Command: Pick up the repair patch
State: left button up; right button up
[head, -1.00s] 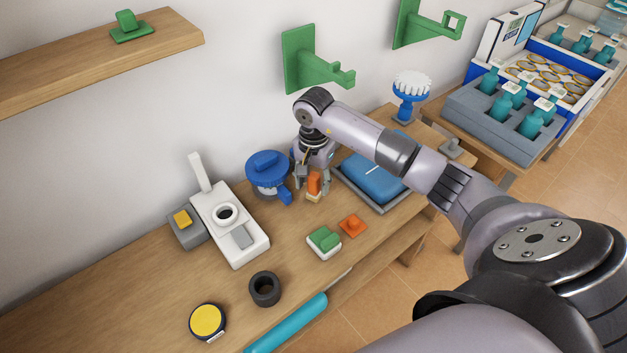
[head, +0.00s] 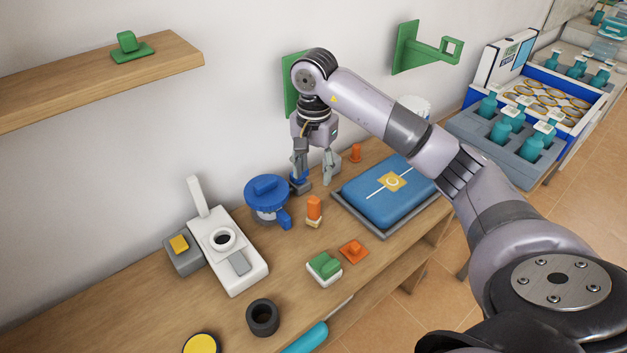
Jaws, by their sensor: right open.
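My right gripper (head: 315,181) is open, pointing down above the back of the wooden bench, with nothing seen between its fingers. No piece is plainly marked as the repair patch. One candidate is a flat orange square with a small knob (head: 353,251), lying on the bench in front of the gripper. Another is a yellow square with a white mark (head: 391,181) on top of the blue cushion-like pack (head: 365,203). The pack lies in a grey tray (head: 384,235) right of the gripper. My left gripper is not in view.
An orange-and-white block (head: 314,212) stands just in front of the gripper, a blue lidded pot (head: 266,197) to its left. A small orange cylinder (head: 355,153) stands behind. A green-and-white block (head: 324,268) and black ring (head: 262,317) are nearer. Green brackets (head: 420,50) jut from the wall.

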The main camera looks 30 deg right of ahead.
aim_at(354, 252)
jog(key=z, duration=1.4)
